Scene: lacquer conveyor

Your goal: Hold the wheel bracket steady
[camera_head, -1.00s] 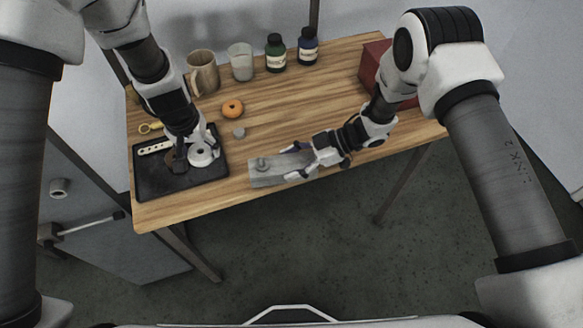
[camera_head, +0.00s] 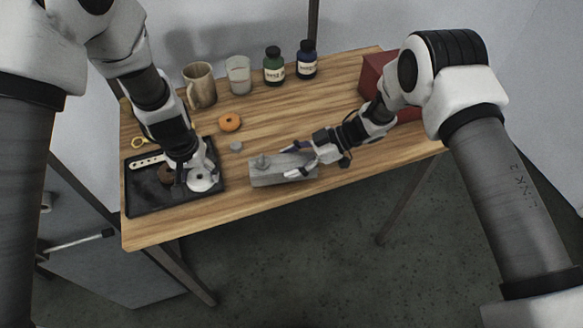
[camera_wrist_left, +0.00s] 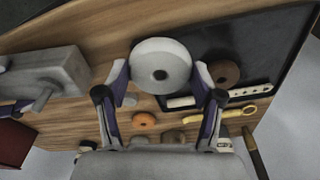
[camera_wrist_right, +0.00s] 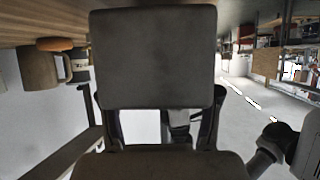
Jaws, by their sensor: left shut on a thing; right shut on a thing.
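The wheel bracket (camera_head: 284,172) is a grey block with a short stub (camera_head: 262,161) on top. My right gripper (camera_head: 291,162) is shut on it near the table's front edge. The block (camera_wrist_right: 153,60) fills the middle of the right wrist view. It also shows at the left of the left wrist view (camera_wrist_left: 55,70). My left gripper (camera_head: 187,172) is shut on a pale wheel (camera_head: 203,181) with a centre hole, at the tray's right side. The wheel (camera_wrist_left: 160,65) is between the fingers in the left wrist view. I cannot tell whether it touches the tray.
The black tray (camera_head: 150,203) holds a brown disc (camera_wrist_left: 224,73) and a white perforated bar (camera_wrist_left: 248,92). A yellow tool (camera_head: 139,140), orange ring (camera_head: 230,122), mug (camera_head: 201,88), cup (camera_head: 238,75), green bottle (camera_head: 274,66), blue bottle (camera_head: 307,60) and red box (camera_head: 374,72) stand behind.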

